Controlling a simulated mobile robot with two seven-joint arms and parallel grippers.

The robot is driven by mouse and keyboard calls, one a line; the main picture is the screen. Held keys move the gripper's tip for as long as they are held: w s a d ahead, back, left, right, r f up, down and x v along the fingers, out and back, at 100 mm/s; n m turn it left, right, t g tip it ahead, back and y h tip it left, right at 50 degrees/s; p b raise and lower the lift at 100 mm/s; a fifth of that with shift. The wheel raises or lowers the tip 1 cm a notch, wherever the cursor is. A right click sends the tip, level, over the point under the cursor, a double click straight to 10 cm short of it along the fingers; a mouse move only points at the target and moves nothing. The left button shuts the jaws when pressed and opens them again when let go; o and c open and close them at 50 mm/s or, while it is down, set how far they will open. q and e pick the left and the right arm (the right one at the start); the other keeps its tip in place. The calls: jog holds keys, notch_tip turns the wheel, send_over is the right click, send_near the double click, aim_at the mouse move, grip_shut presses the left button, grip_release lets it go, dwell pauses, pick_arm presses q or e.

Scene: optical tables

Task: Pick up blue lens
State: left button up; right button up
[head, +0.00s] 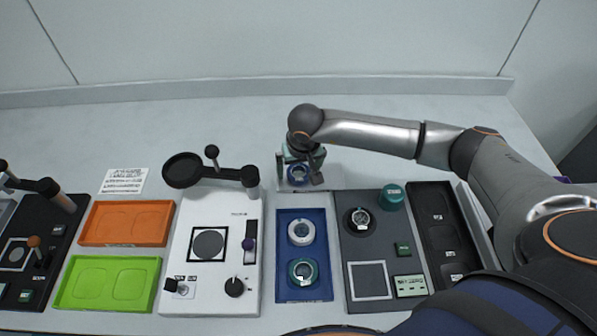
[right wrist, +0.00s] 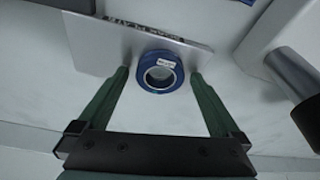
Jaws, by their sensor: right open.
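The blue lens (head: 298,172) is a blue ring with a clear centre. It sits at the back of the table, just behind the blue tray. In the right wrist view the blue lens (right wrist: 160,72) rests on or beside a grey labelled plate (right wrist: 118,40). My right gripper (head: 300,178) is over the lens in the head view. Its green fingers (right wrist: 160,80) are open, one on each side of the lens, with gaps showing. I cannot tell how high the fingertips are above the surface. My left gripper is not in view.
The blue tray (head: 304,262) holds a white-rimmed ring (head: 301,232) and a green ring (head: 303,272). A white instrument base (head: 215,290) with a black arm stands left of it. A dark grey panel (head: 345,250) with a teal cylinder (head: 391,197) lies right.

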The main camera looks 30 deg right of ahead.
jog(key=shift+c, duration=0.4)
jog(key=c, duration=1.4)
jog(key=shift+r, duration=0.15)
